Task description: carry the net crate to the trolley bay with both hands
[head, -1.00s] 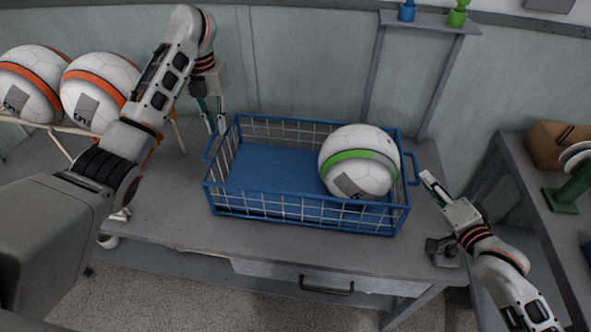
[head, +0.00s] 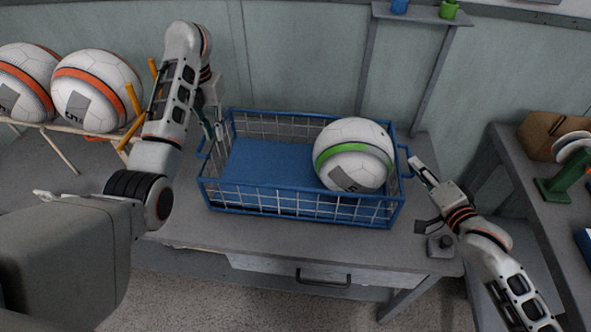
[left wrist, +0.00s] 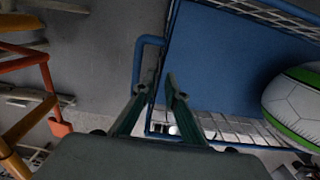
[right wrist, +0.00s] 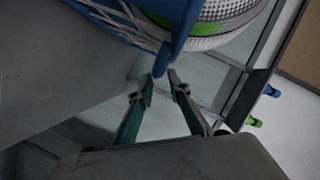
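The blue net crate (head: 300,208) stands on the grey workbench with a white and green ball (head: 353,156) in its right half. A blue loop handle sticks out at each end. My left gripper (head: 216,132) is at the crate's left end. In the left wrist view its fingers (left wrist: 160,92) are apart, close to the left handle (left wrist: 140,58). My right gripper (head: 413,166) is at the right end. In the right wrist view its fingers (right wrist: 160,80) are apart, with the blue handle (right wrist: 168,52) just beyond the tips.
Orange and white balls (head: 97,90) sit on a rack at the left. A side bench at the right holds a cardboard box (head: 556,135) and a green stand (head: 568,185). A small shelf (head: 420,16) is on the back wall. Bench space in front of the crate is clear.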

